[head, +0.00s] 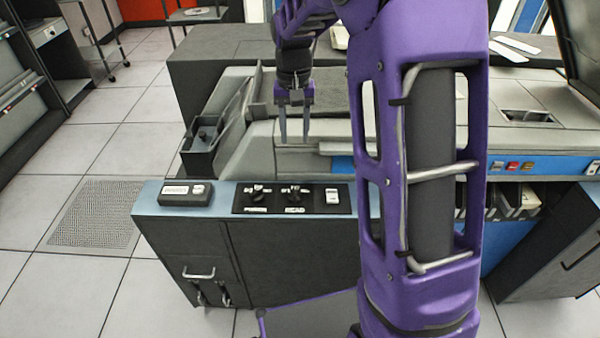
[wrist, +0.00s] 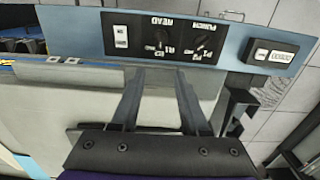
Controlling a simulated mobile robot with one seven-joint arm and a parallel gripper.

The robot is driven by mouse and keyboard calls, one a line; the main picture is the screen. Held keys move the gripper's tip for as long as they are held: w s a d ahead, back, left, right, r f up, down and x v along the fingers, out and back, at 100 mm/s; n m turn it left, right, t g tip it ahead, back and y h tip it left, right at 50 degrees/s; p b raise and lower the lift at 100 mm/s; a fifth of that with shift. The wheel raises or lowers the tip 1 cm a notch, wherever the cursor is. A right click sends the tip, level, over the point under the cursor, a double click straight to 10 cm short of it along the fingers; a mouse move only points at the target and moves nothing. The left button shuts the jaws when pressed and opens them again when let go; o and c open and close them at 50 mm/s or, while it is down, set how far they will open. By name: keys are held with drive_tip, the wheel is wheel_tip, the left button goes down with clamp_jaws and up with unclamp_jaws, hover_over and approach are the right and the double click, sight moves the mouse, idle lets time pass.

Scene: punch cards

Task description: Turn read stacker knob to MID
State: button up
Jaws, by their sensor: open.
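The read stacker knob (head: 295,192) is the right one of two small dark knobs on a black panel (head: 318,207) along the blue-grey front ledge. My gripper (head: 295,138) is open and empty, pointing down behind the panel, apart from both knobs. Its fingers (wrist: 158,76) show in the wrist view.
A white switch (head: 332,196) sits right of the read knob on the panel. A dark box with white labels (head: 186,193) stands on the ledge's left end. A dark open tray (head: 203,145) is left of my gripper. My purple arm hides the ledge's right part.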

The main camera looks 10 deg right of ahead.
sight(295, 188)
wheel_tip(295, 188, down, 17)
drive_tip(key=shift+s+f+b, duration=0.1)
drive_tip(key=shift+b, duration=1.1)
drive_tip(key=shift+c, duration=0.2)
clamp_jaws()
